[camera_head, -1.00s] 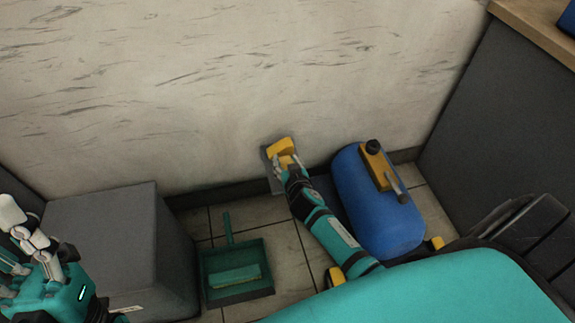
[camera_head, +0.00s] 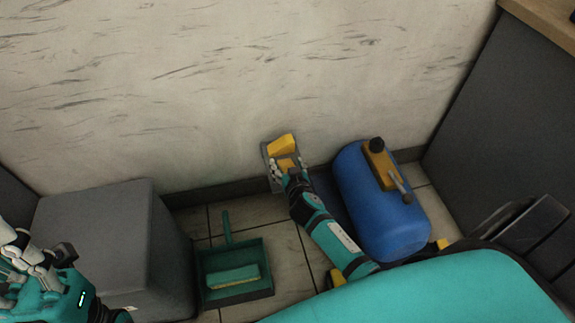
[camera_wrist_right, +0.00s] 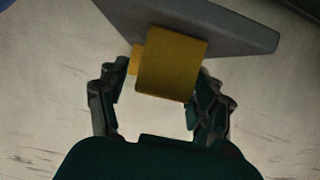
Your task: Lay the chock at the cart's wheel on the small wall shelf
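The yellow wedge-shaped chock (camera_head: 281,145) lies on the small grey wall shelf (camera_head: 268,158), low on the wall. In the right wrist view the chock (camera_wrist_right: 172,65) rests against the grey shelf plate (camera_wrist_right: 235,25). My right gripper (camera_head: 287,169) is at the chock's near side. Its fingers (camera_wrist_right: 160,88) are spread on either side of the chock, with a gap at the left; contact at the right side is unclear. My left gripper (camera_head: 24,256) is at the left edge, partly cut off, with its fingers apart and nothing visible in them.
A blue tank (camera_head: 375,205) with yellow parts stands right of my right arm. A green dustpan (camera_head: 240,290) and a grey box (camera_head: 105,235) are at the left. A dark grey cabinet (camera_head: 490,120) bounds the right side. Some tiled floor is bare.

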